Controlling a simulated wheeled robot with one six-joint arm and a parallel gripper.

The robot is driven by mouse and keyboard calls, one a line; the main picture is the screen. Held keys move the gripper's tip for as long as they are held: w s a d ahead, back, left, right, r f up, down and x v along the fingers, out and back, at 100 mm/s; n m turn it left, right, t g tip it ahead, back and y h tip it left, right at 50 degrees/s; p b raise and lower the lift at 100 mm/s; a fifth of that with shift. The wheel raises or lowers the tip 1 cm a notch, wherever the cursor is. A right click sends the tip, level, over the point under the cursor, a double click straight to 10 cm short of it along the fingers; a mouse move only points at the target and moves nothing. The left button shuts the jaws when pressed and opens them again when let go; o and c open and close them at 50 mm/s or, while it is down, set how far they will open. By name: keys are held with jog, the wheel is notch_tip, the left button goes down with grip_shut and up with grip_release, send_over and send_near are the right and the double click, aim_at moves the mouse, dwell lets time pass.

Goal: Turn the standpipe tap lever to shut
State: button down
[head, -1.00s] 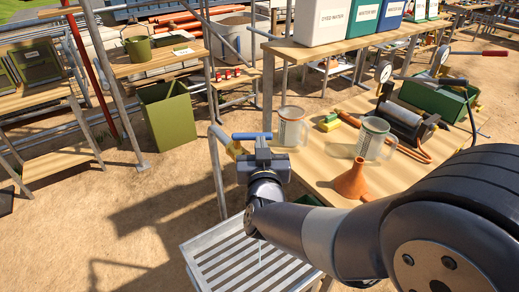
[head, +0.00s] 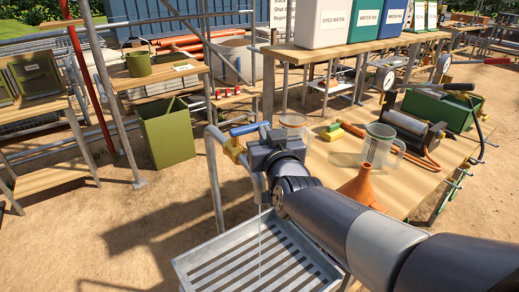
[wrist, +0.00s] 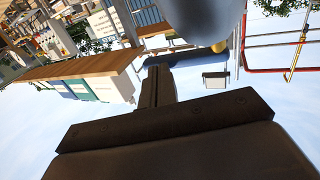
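The standpipe (head: 214,180) is a grey bent pipe at centre-left in the head view. Its brass tap (head: 234,149) carries a blue lever (head: 246,128) that slants up to the right. A thin pale stream of water (head: 260,240) falls below the tap area. My gripper (head: 268,138) is at the right end of the lever, and its fingers partly hide that end. I cannot tell whether they are closed on it. In the wrist view a dark finger (wrist: 156,90) shows beside a large blue-grey rounded shape, with a small brass knob (wrist: 219,47) behind.
A slatted metal grate tray (head: 215,270) lies below. The wooden table (head: 405,195) at right holds an orange funnel (head: 361,186), a clear jug (head: 378,150) and a hand pump. A green bin (head: 167,135) stands at back left. Bare sand lies left of the pipe.

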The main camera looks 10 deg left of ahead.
jog(key=shift+w+a+f+b, duration=0.1)
jog(key=shift+w+b, duration=0.3)
jog(key=shift+w, duration=0.05)
dwell(0.5)
